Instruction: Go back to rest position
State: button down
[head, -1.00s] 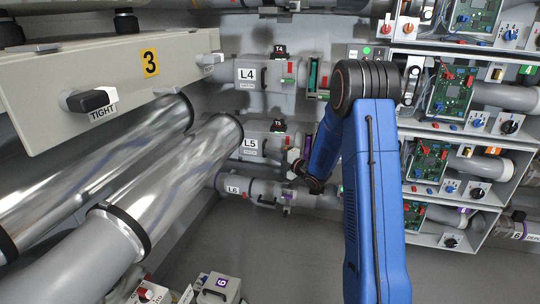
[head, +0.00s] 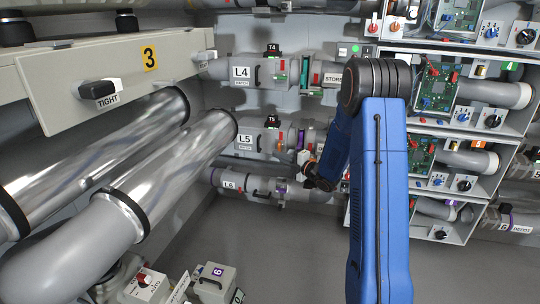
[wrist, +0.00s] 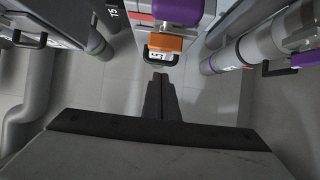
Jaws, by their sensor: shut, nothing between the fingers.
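My blue arm (head: 378,200) rises in front of the head camera, with its dark elbow joint at the top and its forearm pointing down and away. My gripper is at the far end of the forearm, and its fingers are hard to make out in the head view. In the wrist view my gripper (wrist: 160,80) shows its two dark fingers together, with nothing between them. An orange-tagged part (wrist: 164,43) with a purple piece (wrist: 178,12) is just beyond the fingertips. A gap to it cannot be judged for certain.
Pipe units L4 (head: 241,72), L5 (head: 245,138) and L6 (head: 229,185) line the back wall. A shelf of circuit boards (head: 435,85) stands right of my arm. Large metal tubes (head: 180,165) run along the left. A box marked 6 (head: 215,280) is low in front. Grey floor (head: 285,250) is open.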

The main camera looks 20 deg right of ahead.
jog(key=shift+s+d, duration=0.9)
jog(key=shift+d, duration=0.2)
jog(key=s+r+m+g+h, duration=0.1)
jog(key=s+r+m+h, duration=0.4)
jog(key=r, duration=0.4)
jog(key=s+a+r+m+g+h, duration=0.2)
jog(key=s+r+m+g+h, duration=0.15)
jog(key=s+m, duration=0.6)
jog(key=s+a+f+m+g, duration=0.1)
jog(key=s+a+m+g, duration=0.1)
jog(key=s, duration=1)
jog(key=s+a+f+m+g, duration=0.1)
jog(key=s+a, duration=0.4)
jog(key=s, duration=0.8)
jog(key=s+a+f+m+g, duration=0.1)
jog(key=s+a+m+g, duration=0.3)
jog(key=s, duration=0.9)
jog(key=shift+f+m+y, duration=0.2)
jog(key=shift+m+y, duration=0.15)
jog(key=shift+m, duration=0.5)
